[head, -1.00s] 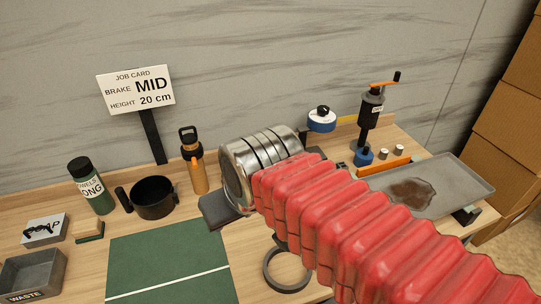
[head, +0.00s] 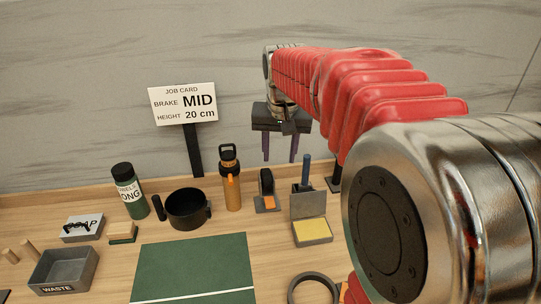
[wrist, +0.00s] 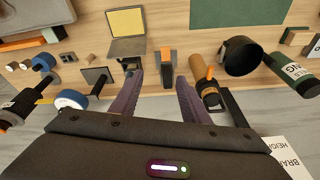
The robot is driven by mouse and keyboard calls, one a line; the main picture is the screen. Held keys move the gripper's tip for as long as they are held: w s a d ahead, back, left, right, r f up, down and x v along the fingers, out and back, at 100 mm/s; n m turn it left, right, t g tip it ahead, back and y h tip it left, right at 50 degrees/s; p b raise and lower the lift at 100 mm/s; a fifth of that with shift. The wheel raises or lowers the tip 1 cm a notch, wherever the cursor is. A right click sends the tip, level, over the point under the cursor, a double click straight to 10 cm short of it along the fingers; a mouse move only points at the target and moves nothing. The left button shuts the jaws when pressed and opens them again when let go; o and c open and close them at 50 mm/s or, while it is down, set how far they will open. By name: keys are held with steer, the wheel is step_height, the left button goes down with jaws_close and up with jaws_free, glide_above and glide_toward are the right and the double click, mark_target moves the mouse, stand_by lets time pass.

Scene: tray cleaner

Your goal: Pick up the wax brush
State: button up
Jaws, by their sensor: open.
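No item is labelled as the wax brush, and I cannot tell for certain which one it is. A small upright dark tool with orange parts (head: 266,190) stands near the back of the bench; in the wrist view it (wrist: 167,68) lies beyond and between my fingertips. A wooden block with a green underside (head: 122,232) lies farther left. An open grey box with a yellow pad (head: 312,230) stands right of the upright tool. My gripper (head: 280,150) is open and empty, raised above the back of the bench. Its purple fingers also show in the wrist view (wrist: 160,95).
An orange bottle (head: 231,188) and a black pot (head: 187,208) stand left of the upright tool. A blue-handled item (head: 306,175) stands behind the box. A green mat (head: 195,268) lies in front. The job card (head: 184,103) stands at the back.

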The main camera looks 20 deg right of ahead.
steer(key=w+d+f+m+g, duration=0.1)
steer(key=w+d+f+m, duration=0.15)
steer(key=w+d, duration=0.4)
steer(key=m, duration=0.1)
glide_above(306, 175)
steer(key=shift+g, duration=0.4)
steer(key=f, duration=0.6)
steer(key=shift+w+a+f, duration=0.1)
steer(key=shift+w+a, duration=0.1)
steer(key=shift+w+d+f, duration=0.1)
steer(key=shift+d+f, duration=0.05)
steer(key=shift+f, duration=1.3)
steer(key=shift+w+d+f, duration=0.1)
steer(key=shift+f, duration=1.3)
steer(key=shift+w+d+f, duration=0.1)
steer(key=shift+d+f, duration=0.05)
steer(key=shift+f, duration=1.3)
steer(key=shift+w+d+f, duration=0.1)
steer(key=shift+d+f, duration=0.05)
steer(key=shift+f, duration=1.15)
steer(key=shift+w+d+f, duration=0.1)
steer(key=shift+f, duration=1.15)
jaws_close()
